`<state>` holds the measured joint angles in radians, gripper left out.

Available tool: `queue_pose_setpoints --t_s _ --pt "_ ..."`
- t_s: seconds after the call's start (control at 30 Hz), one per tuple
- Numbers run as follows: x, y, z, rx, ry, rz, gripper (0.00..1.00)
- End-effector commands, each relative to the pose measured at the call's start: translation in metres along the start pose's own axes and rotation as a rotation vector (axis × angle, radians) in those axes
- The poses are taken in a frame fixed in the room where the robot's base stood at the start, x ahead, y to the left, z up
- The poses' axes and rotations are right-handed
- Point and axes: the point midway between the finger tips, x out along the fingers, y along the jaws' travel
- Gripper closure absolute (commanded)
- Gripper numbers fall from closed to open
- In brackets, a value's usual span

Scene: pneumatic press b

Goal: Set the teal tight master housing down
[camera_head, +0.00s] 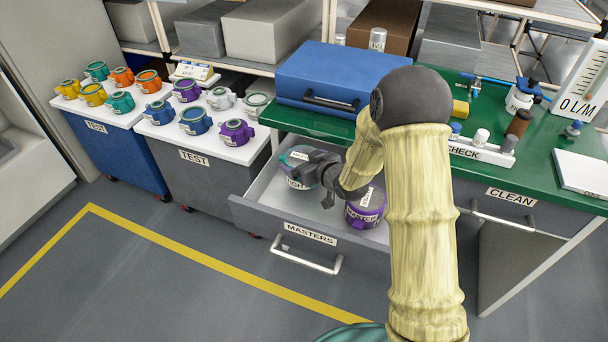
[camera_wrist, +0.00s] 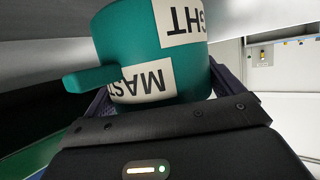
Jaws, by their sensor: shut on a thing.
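The teal tight master housing (camera_head: 298,158) is in the left part of the open drawer labelled MASTERS (camera_head: 262,218). It is a round teal body with white labels; in the wrist view the housing (camera_wrist: 150,55) fills the top middle, its labels reading upside down. My gripper (camera_head: 318,170) comes at it from the right and is shut on it. In the wrist view my gripper's fingers (camera_wrist: 165,95) stand on both sides of the housing. I cannot tell whether its underside touches the drawer floor. My gripper hides part of its right side.
A purple master housing (camera_head: 366,208) stands right of it in the drawer, close to my arm. The green bench (camera_head: 470,120) with a blue case (camera_head: 335,75) is above and behind. TEST carts (camera_head: 215,150) with several coloured housings stand at left. The floor in front is clear.

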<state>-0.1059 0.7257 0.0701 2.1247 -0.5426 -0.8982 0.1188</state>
Motion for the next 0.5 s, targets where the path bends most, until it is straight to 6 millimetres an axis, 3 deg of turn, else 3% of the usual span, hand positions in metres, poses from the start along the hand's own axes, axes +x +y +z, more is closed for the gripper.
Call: queue_pose_setpoints --t_s 0.33,0.5 --pt "0.001 0.0 0.001 -0.001 0.006 0.0 0.51" --pt "0.009 0.0 0.02 0.001 0.002 -0.001 0.51"
